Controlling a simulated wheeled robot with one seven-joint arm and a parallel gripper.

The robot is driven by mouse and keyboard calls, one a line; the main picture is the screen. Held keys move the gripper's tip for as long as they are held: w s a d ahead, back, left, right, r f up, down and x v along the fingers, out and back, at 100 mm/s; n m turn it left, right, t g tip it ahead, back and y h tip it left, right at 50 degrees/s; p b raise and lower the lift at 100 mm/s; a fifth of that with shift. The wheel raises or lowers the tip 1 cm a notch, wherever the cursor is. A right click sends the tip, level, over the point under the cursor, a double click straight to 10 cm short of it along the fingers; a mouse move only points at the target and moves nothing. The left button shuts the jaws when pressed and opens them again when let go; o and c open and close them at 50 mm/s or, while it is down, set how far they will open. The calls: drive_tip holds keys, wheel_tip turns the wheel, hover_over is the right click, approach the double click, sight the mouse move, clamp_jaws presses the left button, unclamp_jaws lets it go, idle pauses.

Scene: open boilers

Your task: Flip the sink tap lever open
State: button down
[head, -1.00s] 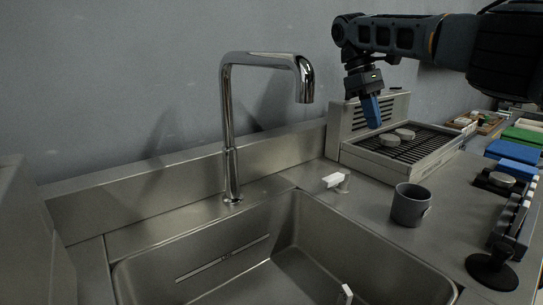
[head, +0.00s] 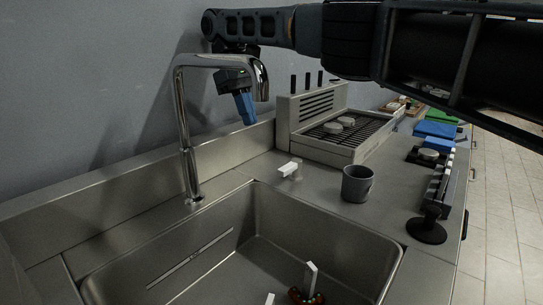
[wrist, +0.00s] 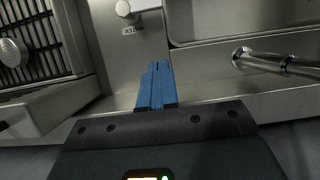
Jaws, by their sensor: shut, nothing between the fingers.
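The tap lever (head: 288,169) is a small white handle on a short metal post, on the counter by the sink's back right corner. Its white top also shows at the upper edge of the wrist view (wrist: 125,8), partly cut off. The chrome tap (head: 187,140) stands to its left, its spout reaching over the sink (head: 235,245). My gripper (head: 246,112) is shut and empty, blue fingers pointing down near the back wall, partly behind the spout. In the wrist view, the fingertips (wrist: 157,66) are apart from the lever.
A grey mug (head: 357,184) stands right of the lever. A vented unit with a black grill (head: 325,150) stands behind it. White-handled items (head: 311,278) lie in the sink.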

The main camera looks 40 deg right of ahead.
sight(290, 169)
drive_tip(key=b+x, duration=0.4)
drive_tip(key=x, duration=0.5)
drive_tip(key=shift+d+f, duration=0.15)
drive_tip(key=shift+f, duration=0.15)
drive_tip(key=shift+s+d+r, duration=0.15)
drive_tip(key=shift+s, duration=0.45)
drive_tip(key=shift+s+d+r, duration=0.1)
drive_tip(key=shift+s+d, duration=0.05)
drive_tip(key=shift+s, duration=1.2)
drive_tip(key=shift+d+r+p, duration=0.1)
drive_tip(key=shift+r+p, duration=0.05)
drive_tip(key=shift+p, duration=0.4)
